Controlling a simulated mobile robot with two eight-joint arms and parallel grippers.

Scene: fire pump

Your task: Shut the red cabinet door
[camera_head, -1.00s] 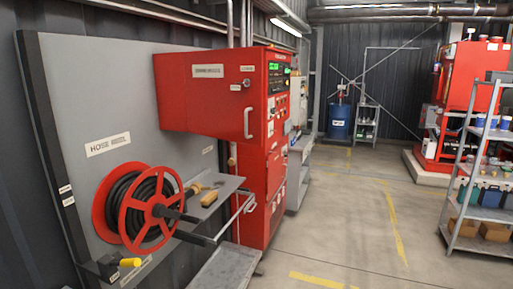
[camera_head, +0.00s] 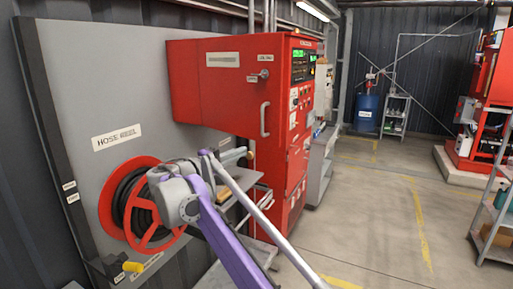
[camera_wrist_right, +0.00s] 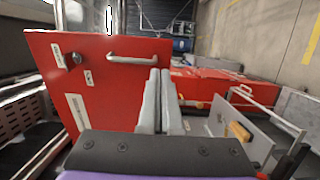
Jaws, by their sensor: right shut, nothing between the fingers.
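The red cabinet door (camera_head: 222,85) is a flat panel with labels, a round lock and a pale bar handle near its right edge. It stands out to the left of the red cabinet's control front (camera_head: 302,110); I cannot tell its exact angle. My right gripper (camera_head: 246,154) is below the door's lower edge in the head view. In the right wrist view the two fingers of my right gripper (camera_wrist_right: 160,74) are together and empty, overlapping the door panel (camera_wrist_right: 100,85) near its handle. I cannot tell whether they touch it. My left gripper is out of view.
A red hose reel (camera_head: 125,205) on a grey board (camera_head: 110,80) is at the left, partly behind my right arm. A grey shelf (camera_head: 240,178) juts out below the door. A metal rack (camera_head: 490,205) stands at the right. The floor aisle (camera_head: 390,215) between is clear.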

